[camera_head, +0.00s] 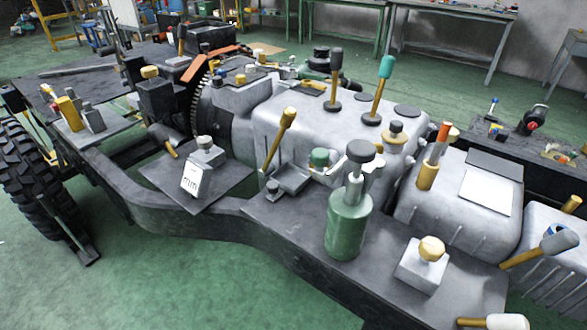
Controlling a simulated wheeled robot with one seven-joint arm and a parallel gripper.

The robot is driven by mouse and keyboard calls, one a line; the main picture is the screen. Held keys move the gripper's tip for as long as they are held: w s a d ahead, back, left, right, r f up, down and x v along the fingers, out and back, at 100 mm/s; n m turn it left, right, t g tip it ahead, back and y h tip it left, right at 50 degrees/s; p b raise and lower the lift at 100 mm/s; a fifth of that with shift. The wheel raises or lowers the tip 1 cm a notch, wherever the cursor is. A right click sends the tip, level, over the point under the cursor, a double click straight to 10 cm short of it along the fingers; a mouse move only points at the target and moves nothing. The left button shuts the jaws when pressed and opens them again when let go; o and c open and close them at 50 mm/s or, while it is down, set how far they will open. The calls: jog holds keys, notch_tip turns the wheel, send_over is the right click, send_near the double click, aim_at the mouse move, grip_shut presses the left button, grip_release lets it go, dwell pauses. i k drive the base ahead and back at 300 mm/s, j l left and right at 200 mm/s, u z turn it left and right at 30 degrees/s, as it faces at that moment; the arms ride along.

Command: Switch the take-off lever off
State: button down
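No lever has a readable label, so I cannot tell which is the take-off lever. On the grey gearbox housing (300,115) stand a dark-knobbed lever (335,78) and a teal-knobbed lever (380,88), both nearly upright. A yellow-handled lever (281,137) leans right at its near side. A lever with an orange-red tip (437,155) stands further right. A grey-knobbed lever (538,250) and a white-knobbed lever (488,322) lie nearly flat at the right. My gripper is not in view.
A green cylinder with a grey cap (348,222) and a yellow-knobbed box (421,262) stand on the dark chassis frame (280,222). A white sign (190,181) stands by the frame. A large tyre (28,178) is at left. Green floor (130,275) in front is clear.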

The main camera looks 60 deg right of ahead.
aim_at(564, 240)
jog(key=k+z, duration=0.1)
jog(key=z, duration=2.2)
